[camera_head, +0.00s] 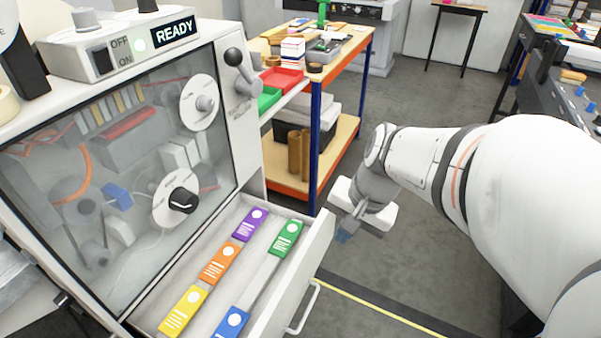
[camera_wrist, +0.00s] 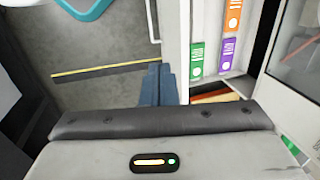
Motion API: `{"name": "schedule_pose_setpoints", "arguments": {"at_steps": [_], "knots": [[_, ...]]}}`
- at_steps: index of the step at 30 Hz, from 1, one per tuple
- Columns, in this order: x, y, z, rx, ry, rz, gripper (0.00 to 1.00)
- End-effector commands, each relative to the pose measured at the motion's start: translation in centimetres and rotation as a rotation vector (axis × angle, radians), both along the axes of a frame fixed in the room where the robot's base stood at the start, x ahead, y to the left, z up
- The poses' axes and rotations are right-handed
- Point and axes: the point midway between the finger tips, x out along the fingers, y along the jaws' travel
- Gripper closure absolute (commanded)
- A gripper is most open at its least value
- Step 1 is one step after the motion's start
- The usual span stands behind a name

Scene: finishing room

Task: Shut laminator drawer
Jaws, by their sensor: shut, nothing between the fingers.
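The laminator (camera_head: 120,150) stands at the left in the head view, with a glass front, knobs and a READY sign. Its drawer (camera_head: 318,246) is pulled open at the bottom and holds several coloured cartridges, including a purple one (camera_head: 250,224) and a green one (camera_head: 285,238). A pale handle (camera_head: 308,308) is on the drawer's front. My gripper (camera_head: 343,236) is beyond the far right corner of the drawer, apart from the handle. In the wrist view my blue fingers (camera_wrist: 160,82) are shut and empty, beside the drawer front (camera_wrist: 174,40).
A workbench (camera_head: 345,60) with blue legs, red and green trays and a lower shelf stands behind the drawer. Grey floor with a yellow line (camera_head: 390,312) lies to the right of the drawer. Another bench (camera_head: 550,75) is at the right edge.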

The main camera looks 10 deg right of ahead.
Motion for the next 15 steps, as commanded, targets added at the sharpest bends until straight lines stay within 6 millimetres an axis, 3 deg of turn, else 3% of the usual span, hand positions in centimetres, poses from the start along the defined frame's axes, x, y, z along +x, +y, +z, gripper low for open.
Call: {"name": "schedule_pose_setpoints", "arguments": {"at_steps": [1,3,9,15], "knots": [[0.8,-0.7,-3.7,0.062,0.04,-0.12,1.0],[1.9,-1.4,-6.3,0.152,0.09,-0.29,1.0],[5.2,-4.6,-13.5,0.414,0.224,-0.769,1.0],[7.8,-8.5,-19.1,0.641,0.331,-1.155,1.0]]}}
